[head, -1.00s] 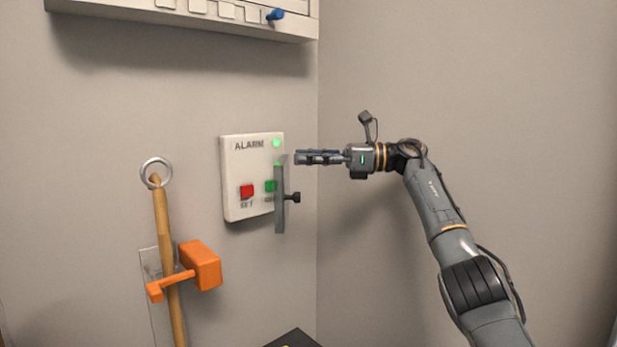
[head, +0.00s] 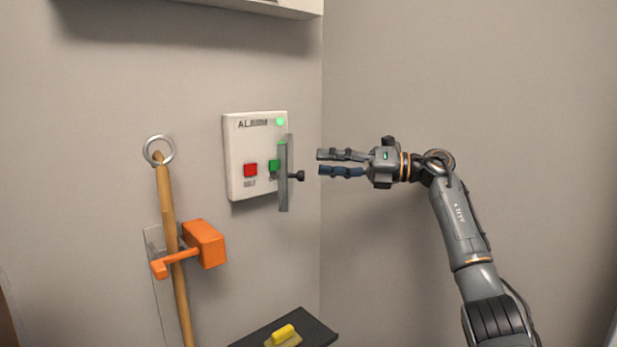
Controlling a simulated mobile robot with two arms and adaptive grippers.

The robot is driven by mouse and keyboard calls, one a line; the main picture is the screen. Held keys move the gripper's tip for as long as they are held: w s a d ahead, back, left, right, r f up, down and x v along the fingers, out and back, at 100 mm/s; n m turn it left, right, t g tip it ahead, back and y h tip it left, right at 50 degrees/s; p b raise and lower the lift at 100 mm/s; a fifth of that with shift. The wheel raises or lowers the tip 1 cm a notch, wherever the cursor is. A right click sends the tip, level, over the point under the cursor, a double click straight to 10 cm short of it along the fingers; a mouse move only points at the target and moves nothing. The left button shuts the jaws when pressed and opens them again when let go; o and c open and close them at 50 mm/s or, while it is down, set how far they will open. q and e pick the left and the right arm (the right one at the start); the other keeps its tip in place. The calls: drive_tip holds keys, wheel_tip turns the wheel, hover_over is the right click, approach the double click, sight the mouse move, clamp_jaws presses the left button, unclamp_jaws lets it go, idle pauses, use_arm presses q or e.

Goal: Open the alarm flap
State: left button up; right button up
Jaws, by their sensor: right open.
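The white alarm panel (head: 237,152) is on the left wall near the corner. It has a red button (head: 250,169), a green button (head: 274,165) and a lit green lamp (head: 280,122). The grey flap (head: 284,185) stands out from the panel's right part, seen nearly edge-on, and partly hides the green button. A dark knob (head: 298,176) sticks out from the flap to the right. My right gripper (head: 320,163) is open and empty, a little right of the knob and apart from it. My left gripper is not in view.
A wooden pole (head: 167,205) with a ring on top stands at the left, in an orange clamp (head: 205,244) on the wall. A dark shelf (head: 318,332) with a yellow object (head: 284,334) is below. A white unit (head: 290,8) hangs above.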

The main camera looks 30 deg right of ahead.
drive_tip(key=s+d+f+m+t+h, duration=0.35)
drive_tip(key=s+m, duration=0.45)
drive_tip(key=m, duration=0.3)
drive_tip(key=w+a+m+p, duration=0.1)
drive_tip(key=w+a+p, duration=0.4)
drive_tip(key=w, duration=0.6)
drive_tip(key=shift+a+r+g+p, duration=0.2)
drive_tip(key=shift+a+g+p, duration=0.15)
drive_tip(key=shift+a, duration=0.85)
clamp_jaws()
